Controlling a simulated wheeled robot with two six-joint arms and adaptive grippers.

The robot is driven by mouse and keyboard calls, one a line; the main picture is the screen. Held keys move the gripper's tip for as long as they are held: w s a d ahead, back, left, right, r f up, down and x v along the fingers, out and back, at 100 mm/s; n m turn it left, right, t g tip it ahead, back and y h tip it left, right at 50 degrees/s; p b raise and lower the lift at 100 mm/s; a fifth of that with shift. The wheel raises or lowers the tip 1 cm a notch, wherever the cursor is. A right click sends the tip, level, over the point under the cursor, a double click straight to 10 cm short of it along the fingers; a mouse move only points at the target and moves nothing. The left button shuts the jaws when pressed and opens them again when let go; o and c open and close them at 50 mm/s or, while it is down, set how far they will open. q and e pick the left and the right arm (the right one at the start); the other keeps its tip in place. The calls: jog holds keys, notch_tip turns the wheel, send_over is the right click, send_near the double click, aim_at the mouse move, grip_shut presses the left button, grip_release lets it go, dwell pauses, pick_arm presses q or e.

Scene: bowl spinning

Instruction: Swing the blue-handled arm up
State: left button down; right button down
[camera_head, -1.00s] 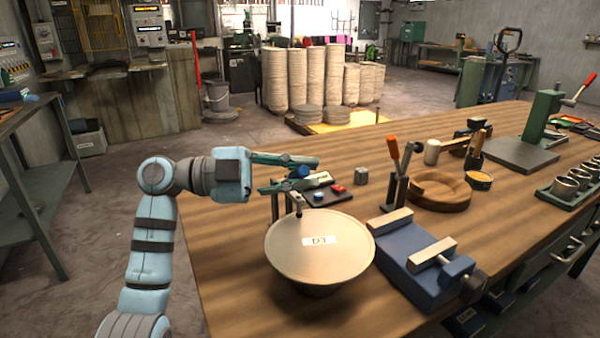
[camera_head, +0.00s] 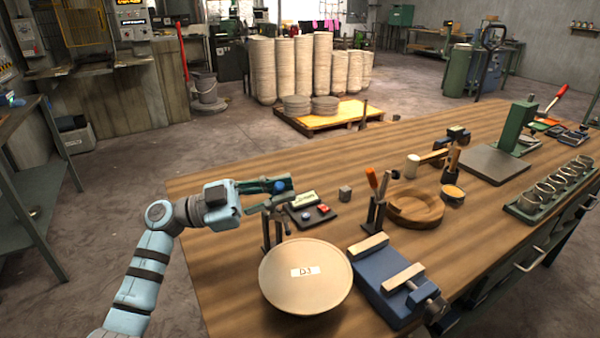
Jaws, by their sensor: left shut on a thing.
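My left gripper (camera_head: 287,189) reaches in from the left over the table's left part. Its fingers are shut on the blue handle (camera_head: 279,186), a small blue knob. The blue-handled arm's dark stand (camera_head: 271,231) rises just behind the round pale disc marked D3 (camera_head: 322,292). The fingers partly hide the swinging arm, so its exact angle is hard to tell. My right gripper is not in view.
A dark panel (camera_head: 321,220) with red and blue buttons lies just right of my left gripper. A blue vise-like block (camera_head: 385,298) sits right of the disc. A round wooden piece (camera_head: 416,207) is farther right. The wooden table (camera_head: 225,262) is bare left of the disc.

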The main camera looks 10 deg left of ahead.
pick_arm(q)
jog(key=w+n+t+p, duration=0.1)
jog(key=n+p, duration=0.1)
jog(key=w+a+r+n+p, duration=0.1)
jog(key=n+p, duration=0.1)
jog(key=a+n+t+p, duration=0.1)
jog(key=p, duration=0.1)
jog(key=shift+w+a+r+n+t, duration=0.2)
jog(key=shift+w+a+n+t, duration=0.1)
jog(key=shift+w+n, duration=0.1)
jog(key=shift+w+a+f+n+t+y+p, duration=0.2)
jog(key=shift+w+a+n+t+p, duration=0.35)
jog(key=shift+n, duration=0.7)
jog(key=shift+w+a+f+n+t+y+p, duration=0.15)
jog(key=shift+w+a+f+n+t+p, duration=0.2)
jog(key=shift+n+t, duration=0.65)
jog(key=shift+w+a+f+n+t+y+p, duration=0.15)
jog(key=shift+w+a+n+t+p, duration=0.3)
jog(key=shift+n, duration=1.1)
jog(key=shift+w, duration=0.1)
jog(key=c, duration=1.5)
grip_release()
jog(key=shift+c, duration=0.2)
jog(key=shift+a, duration=0.1)
